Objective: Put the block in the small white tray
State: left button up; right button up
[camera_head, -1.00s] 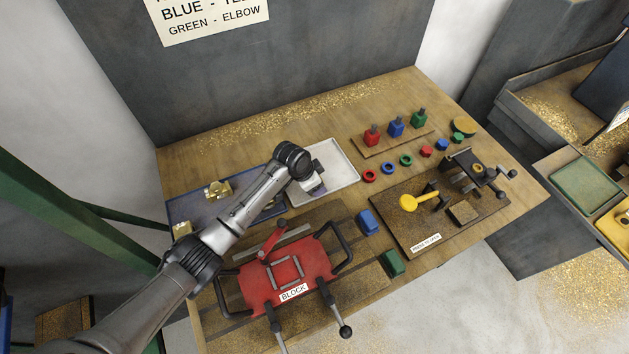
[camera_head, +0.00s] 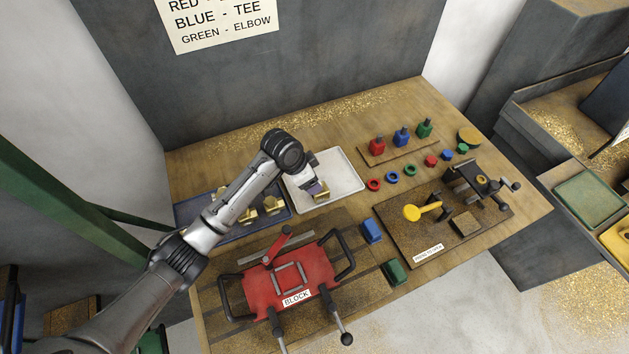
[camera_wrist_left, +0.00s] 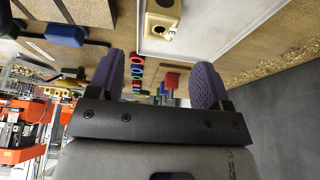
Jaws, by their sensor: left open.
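A brass block (camera_head: 322,194) with round openings sits in the small white tray (camera_head: 345,172), near the tray's front edge. It also shows in the left wrist view (camera_wrist_left: 160,20), resting on the pale tray floor. My left gripper (camera_head: 314,187) is beside the block, over the tray. In the left wrist view its two purple fingers (camera_wrist_left: 158,82) are wide apart with nothing held between them. The block is beyond the fingers there, apart from them. My right gripper is not in view.
A dark blue tray (camera_head: 285,215) with brass pieces (camera_head: 273,205) lies left of the white tray, partly hidden by my left arm. A red fixture labelled BLOCK (camera_head: 305,266) stands in front. Coloured rings (camera_head: 392,177) and a dark board (camera_head: 400,235) with a yellow-handled tool are to the right.

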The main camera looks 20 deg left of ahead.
pick_arm(q)
jog(key=v, duration=0.2)
jog(key=shift+s+a+r, duration=0.1)
jog(key=shift+a+r, duration=0.05)
jog(key=shift+r, duration=0.25)
